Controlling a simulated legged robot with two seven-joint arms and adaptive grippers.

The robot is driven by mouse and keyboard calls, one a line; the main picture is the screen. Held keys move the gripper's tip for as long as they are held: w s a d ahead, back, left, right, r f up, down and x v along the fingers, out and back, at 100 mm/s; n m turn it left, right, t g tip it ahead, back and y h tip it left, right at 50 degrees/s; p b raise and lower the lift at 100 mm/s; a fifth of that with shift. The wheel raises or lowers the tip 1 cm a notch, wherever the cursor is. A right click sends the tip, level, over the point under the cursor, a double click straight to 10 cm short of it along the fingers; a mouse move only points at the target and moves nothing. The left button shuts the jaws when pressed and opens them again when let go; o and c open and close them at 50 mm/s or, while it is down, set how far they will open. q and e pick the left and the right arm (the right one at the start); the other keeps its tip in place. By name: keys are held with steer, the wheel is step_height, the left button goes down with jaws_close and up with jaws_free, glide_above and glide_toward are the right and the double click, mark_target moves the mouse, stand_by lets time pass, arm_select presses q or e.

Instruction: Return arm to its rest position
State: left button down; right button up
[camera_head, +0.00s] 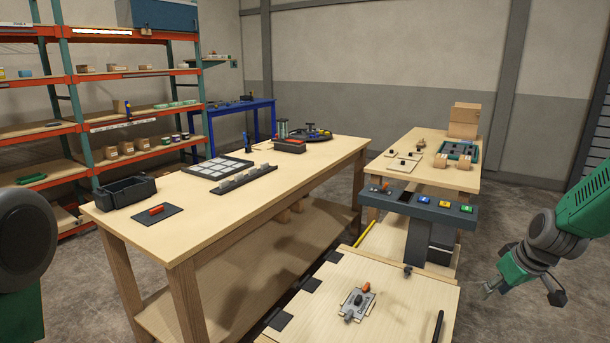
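My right arm, green and grey, comes in from the right edge. Its gripper (493,287) hangs over the floor, just right of the near wooden table (412,303), apart from the table and the console. I see nothing held in it, but its fingers are too small and angled to tell if they are open or shut. The dark grey console (407,205) stands behind that table, with red, blue, yellow and green buttons on its top. At the left edge only a dark round joint and a green link of my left arm show; the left gripper is out of view.
A metal fixture with an orange part (358,303) lies on the near table. A long workbench (205,210) holds trays and a black bin (124,192). Orange shelving stands at left. Floor is clear around my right gripper.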

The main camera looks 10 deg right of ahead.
steer(key=s+a+f+g+b, duration=0.1)
steer(key=s+a+f+b, duration=0.2)
steer(key=s+a+f, duration=0.55)
steer(key=s+a+f+g+b, duration=0.1)
steer(key=s+a+f+b, duration=0.3)
steer(key=f, duration=0.8)
arm_select(q)
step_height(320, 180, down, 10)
steer(key=b, duration=0.2)
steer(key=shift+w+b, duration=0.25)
steer(key=shift+b, duration=0.1)
arm_select(e)
steer(key=s+a+f, duration=0.2)
steer(key=s+a, duration=0.1)
steer(key=s, duration=0.3)
steer(key=s+a+f+g, duration=0.1)
steer(key=s+a+f, duration=0.2)
steer(key=s, duration=0.4)
steer(key=s+a+f+g, duration=0.1)
steer(key=s+a+f, duration=0.1)
steer(key=s+a, duration=0.2)
steer(key=s, duration=0.3)
steer(key=shift+f, duration=0.4)
steer(key=shift+d, duration=0.1)
